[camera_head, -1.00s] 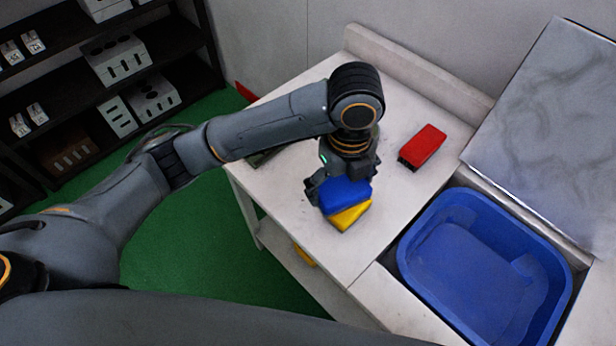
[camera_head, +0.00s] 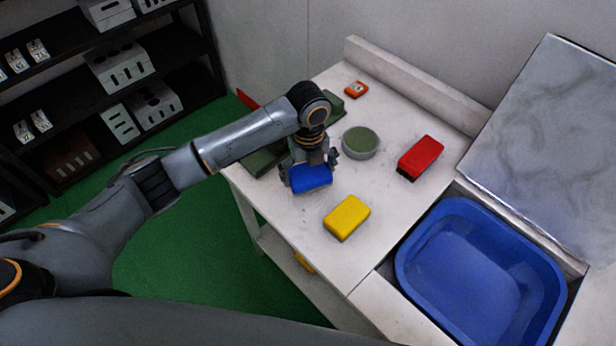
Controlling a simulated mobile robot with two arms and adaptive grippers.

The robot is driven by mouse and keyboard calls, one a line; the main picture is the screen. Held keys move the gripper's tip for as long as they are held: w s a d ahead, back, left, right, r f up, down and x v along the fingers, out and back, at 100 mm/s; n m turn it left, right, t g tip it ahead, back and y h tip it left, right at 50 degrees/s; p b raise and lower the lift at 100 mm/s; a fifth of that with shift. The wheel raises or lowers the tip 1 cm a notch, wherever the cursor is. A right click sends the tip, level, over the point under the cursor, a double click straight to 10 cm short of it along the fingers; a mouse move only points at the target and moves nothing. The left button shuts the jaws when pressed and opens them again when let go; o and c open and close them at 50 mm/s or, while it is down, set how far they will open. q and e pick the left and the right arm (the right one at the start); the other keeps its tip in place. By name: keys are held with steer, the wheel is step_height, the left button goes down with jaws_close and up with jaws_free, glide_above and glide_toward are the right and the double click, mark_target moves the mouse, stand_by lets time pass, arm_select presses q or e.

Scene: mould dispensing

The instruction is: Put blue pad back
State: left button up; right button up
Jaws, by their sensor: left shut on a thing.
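The blue pad (camera_head: 310,179) is a small blue block near the left edge of the white table, in the head view. My left gripper (camera_head: 311,168) is shut on it from above. I cannot tell whether the pad touches the table top. The yellow pad (camera_head: 347,217) lies on the table in front and to the right of the blue pad, apart from it. The red pad (camera_head: 421,158) lies farther right. My right gripper is not in view.
A round green-topped dish (camera_head: 360,142) stands just right of my left gripper. A small orange device (camera_head: 356,89) lies at the back. A blue basin (camera_head: 480,270) sits at the right. The white table (camera_head: 390,210) is clear between the yellow and red pads.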

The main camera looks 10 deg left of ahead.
mark_target(308, 181)
arm_select(q)
step_height(308, 181, down, 2)
steer(key=shift+a+f+p, duration=0.15)
steer(key=shift+p, duration=0.45)
steer(key=shift+f, duration=0.5)
steer(key=shift+f, duration=0.1)
steer(key=o, duration=0.9)
steer(key=shift+c, duration=0.2)
